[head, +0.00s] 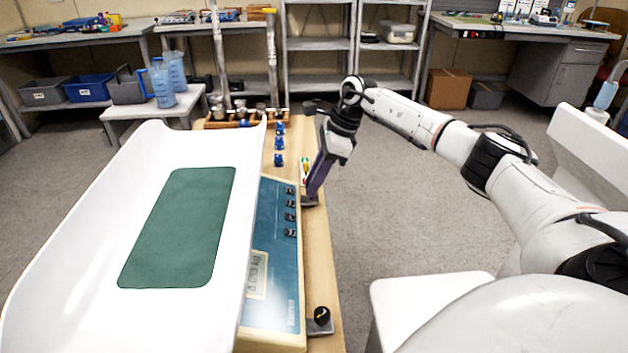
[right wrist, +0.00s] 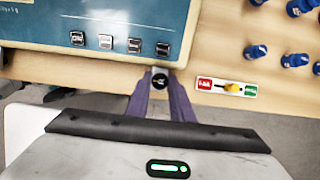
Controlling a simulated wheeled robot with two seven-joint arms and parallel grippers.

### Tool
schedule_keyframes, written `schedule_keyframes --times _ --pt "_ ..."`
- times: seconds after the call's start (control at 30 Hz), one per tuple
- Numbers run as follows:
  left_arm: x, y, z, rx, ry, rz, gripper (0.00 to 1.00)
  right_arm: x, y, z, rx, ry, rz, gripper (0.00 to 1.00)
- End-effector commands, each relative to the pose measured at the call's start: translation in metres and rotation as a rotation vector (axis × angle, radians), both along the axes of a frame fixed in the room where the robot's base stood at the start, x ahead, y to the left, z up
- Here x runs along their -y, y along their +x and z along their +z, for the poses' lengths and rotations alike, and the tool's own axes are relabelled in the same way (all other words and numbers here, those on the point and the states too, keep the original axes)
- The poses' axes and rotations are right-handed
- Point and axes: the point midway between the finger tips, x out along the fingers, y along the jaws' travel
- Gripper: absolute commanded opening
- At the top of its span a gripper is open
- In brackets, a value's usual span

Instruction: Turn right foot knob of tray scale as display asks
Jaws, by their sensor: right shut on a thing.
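The tray scale has a white tray (head: 75,225) with a green mat (head: 180,225) and a blue panel (head: 272,255) along its right side. Its small display (head: 257,275) shows digits too small to read surely. My right gripper (head: 311,193) reaches down at the panel's far corner, its purple fingers shut on the dark right foot knob (right wrist: 160,80), which is mostly hidden between the fingertips in the right wrist view. The near foot knob (head: 321,316), black with a yellow mark, stands free at the near corner. My left gripper is not in view.
A red and green label with a yellow pointer (right wrist: 228,87) lies beside the gripper. Several blue pieces (head: 279,143) stand on the wooden bench (head: 325,270) beyond. Open floor (head: 400,200) lies to the right.

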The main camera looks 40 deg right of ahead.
Motion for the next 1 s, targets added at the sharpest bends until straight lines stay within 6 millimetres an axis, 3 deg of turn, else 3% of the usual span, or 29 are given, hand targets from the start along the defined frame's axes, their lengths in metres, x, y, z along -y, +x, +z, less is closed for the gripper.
schedule_keyframes --times 0.07,0.1,0.17,0.43,0.57,1.0 --pt "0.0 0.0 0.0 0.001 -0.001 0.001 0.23 0.0 0.0 0.0 -0.001 -0.002 0.0 0.0" --pt "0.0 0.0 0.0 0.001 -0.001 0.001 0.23 0.0 0.0 0.0 -0.001 -0.002 0.0 0.22" --pt "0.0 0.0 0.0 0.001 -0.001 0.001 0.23 0.0 0.0 0.0 -0.001 -0.002 0.0 0.28" --pt "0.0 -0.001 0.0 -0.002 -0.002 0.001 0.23 0.001 0.0 0.0 0.0 -0.001 -0.001 0.28" --pt "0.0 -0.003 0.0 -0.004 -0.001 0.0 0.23 0.004 -0.002 0.01 0.002 -0.002 -0.002 0.28" --pt "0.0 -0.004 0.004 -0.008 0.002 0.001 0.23 0.026 -0.021 0.083 0.001 -0.001 -0.002 0.28"
